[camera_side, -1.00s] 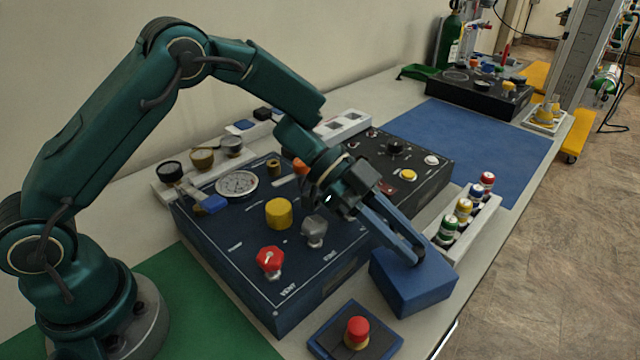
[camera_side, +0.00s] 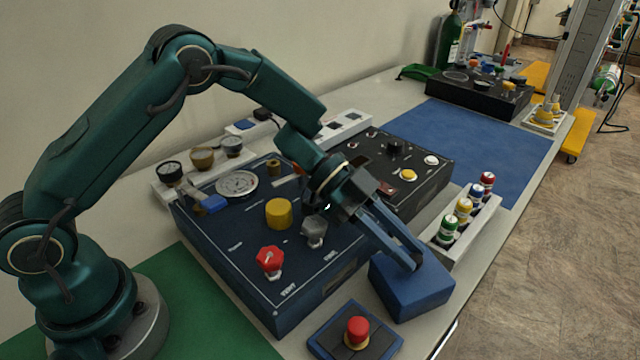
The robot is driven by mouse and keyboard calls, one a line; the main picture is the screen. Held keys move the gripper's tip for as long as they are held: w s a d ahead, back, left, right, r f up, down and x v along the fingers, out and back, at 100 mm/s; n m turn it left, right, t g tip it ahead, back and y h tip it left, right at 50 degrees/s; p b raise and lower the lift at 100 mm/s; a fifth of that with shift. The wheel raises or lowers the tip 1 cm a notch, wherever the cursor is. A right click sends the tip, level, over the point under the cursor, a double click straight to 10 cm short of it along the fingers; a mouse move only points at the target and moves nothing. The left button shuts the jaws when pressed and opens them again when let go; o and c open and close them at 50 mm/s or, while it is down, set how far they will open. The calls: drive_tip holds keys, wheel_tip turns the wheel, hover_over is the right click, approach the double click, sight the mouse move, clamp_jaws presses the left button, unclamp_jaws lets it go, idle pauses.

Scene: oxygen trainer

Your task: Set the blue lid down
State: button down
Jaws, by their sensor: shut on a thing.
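The blue lid (camera_side: 411,286) is a blue box-shaped piece at the front edge of the table, right of the large dark blue panel. My gripper (camera_side: 413,262) reaches down to it from the upper left, its long blue-grey fingers shut on the part at the lid's top. The held part is mostly hidden by the fingers. The lid looks level and low near the table; I cannot tell whether its underside touches.
The dark blue panel (camera_side: 240,262) with knobs and a gauge stands left of the lid. A red button on a blue base (camera_side: 357,332) is in front. A white rack (camera_side: 470,235) of several coloured cylinders is behind right. A blue mat (camera_side: 485,140) lies clear farther back.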

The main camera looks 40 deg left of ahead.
drive_tip(key=shift+f, duration=0.2)
drive_tip(key=c, duration=0.6)
unclamp_jaws()
drive_tip(key=shift+c, duration=0.2)
